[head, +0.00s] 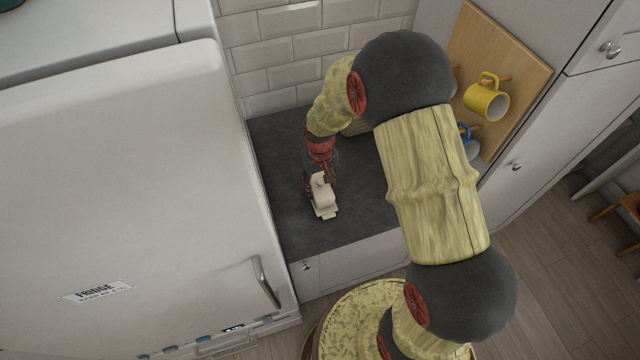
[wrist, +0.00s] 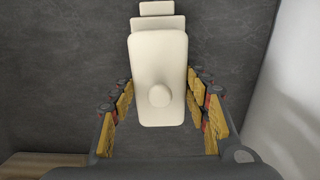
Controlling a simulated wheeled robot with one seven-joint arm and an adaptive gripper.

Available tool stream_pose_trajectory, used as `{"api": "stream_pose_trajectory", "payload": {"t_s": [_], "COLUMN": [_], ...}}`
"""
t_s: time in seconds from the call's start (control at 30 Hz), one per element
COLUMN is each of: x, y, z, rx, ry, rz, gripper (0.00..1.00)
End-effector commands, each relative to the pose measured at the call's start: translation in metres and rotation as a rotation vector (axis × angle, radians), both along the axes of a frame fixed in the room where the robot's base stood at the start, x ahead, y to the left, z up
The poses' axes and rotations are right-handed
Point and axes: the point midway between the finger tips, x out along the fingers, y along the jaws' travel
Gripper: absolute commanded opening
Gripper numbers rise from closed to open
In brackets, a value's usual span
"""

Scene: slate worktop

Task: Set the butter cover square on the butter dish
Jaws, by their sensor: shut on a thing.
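The butter cover (wrist: 158,65) is a cream, rounded block with a round knob (wrist: 160,96). My gripper (wrist: 160,88) is shut on it, with a finger along each long side. The cover also shows in the head view (head: 322,193), below my gripper (head: 318,182). The butter dish (wrist: 157,8) is cream too; only its far end and tab show past the cover in the wrist view. In the head view its near end (head: 326,214) shows on the worktop. The cover hides the rest of the dish. I cannot tell whether the two touch.
The slate worktop (head: 285,160) is clear around the dish. The white fridge (head: 130,180) stands close on the left. A wooden board at the right carries a yellow mug (head: 487,102) and a blue mug (head: 470,149). A wooden thing (wrist: 40,165) shows at the wrist view's lower left.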

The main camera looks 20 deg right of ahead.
Motion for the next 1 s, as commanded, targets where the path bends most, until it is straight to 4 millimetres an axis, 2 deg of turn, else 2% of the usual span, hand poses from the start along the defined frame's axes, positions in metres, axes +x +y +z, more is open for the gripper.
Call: {"api": "stream_pose_trajectory", "payload": {"t_s": [0.4, 0.43, 0.77, 1.0], "x": [0.0006, 0.0006, 0.0004, 0.0], "y": [0.0, 0.0, 0.0, 0.0], "z": [-0.0045, -0.0045, -0.0047, -0.0051], "rx": [0.0, 0.0, 0.0, 0.0], "ry": [-0.001, -0.001, -0.001, 0.0], "rz": [0.0, 0.0, 0.0, 0.0], "gripper": [0.17, 0.48, 0.67, 0.68]}}
